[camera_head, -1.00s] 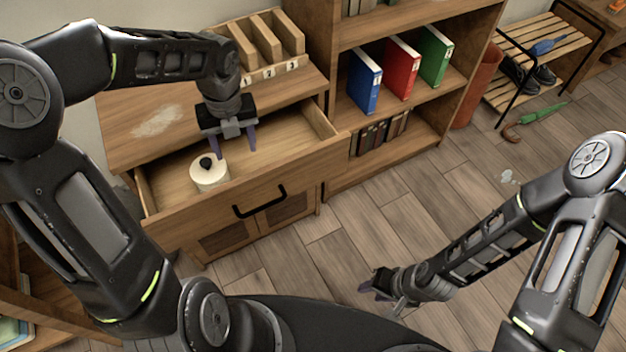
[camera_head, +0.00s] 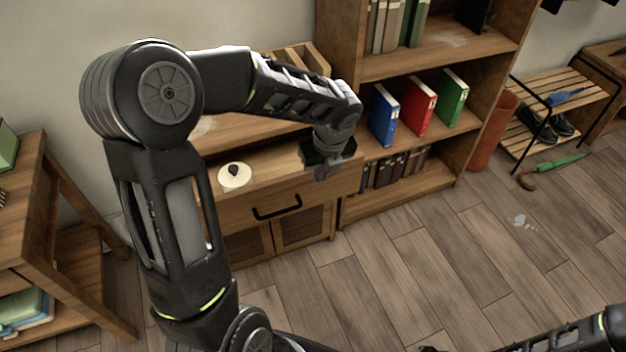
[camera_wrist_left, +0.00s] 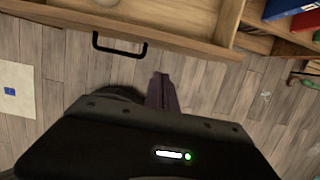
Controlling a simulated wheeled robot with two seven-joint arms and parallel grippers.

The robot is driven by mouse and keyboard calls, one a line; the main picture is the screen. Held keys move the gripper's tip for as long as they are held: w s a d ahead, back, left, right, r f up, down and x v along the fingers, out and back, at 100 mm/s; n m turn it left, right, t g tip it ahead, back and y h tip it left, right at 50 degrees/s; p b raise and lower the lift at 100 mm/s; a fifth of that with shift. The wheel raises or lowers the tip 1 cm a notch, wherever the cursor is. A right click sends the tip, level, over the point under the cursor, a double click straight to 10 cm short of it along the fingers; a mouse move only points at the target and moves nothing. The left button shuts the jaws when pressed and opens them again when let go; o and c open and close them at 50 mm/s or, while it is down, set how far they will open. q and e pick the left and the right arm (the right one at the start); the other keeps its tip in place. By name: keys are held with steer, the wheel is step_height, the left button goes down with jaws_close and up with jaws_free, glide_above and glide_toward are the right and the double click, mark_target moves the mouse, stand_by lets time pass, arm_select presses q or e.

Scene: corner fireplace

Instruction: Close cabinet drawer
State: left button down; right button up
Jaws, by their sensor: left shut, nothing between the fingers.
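The wooden cabinet drawer (camera_head: 327,190) stands pulled out, with its inside partly visible in the head view. Its black bar handle (camera_head: 277,214) is on the front; the handle also shows in the left wrist view (camera_wrist_left: 119,52). A cream round object with a dark top (camera_head: 234,178) sits in the drawer at the left. My left gripper (camera_head: 327,172) is shut and empty, near the right end of the drawer front. In the left wrist view its fingers (camera_wrist_left: 162,92) are together below the drawer's front edge, right of the handle. My right gripper is mostly cut off at the bottom edge.
A bookshelf with blue (camera_head: 384,115), red (camera_head: 421,106) and green binders (camera_head: 453,97) stands right of the cabinet. A wooden shelf unit (camera_head: 60,215) is at the left. A shoe rack (camera_head: 548,100) stands at the far right.

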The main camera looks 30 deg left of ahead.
mark_target(311, 180)
arm_select(q)
steer(key=shift+f, duration=0.15)
steer(key=w+a+f, duration=0.1)
steer(key=f, duration=0.2)
steer(key=w+a+f, duration=0.1)
steer(key=a+f, duration=0.1)
steer(key=f, duration=0.1)
steer(key=w+a+f, duration=0.1)
steer(key=f, duration=0.2)
steer(key=shift+a+f, duration=0.15)
steer(key=shift+a, duration=0.15)
steer(key=shift+w+a, duration=0.35)
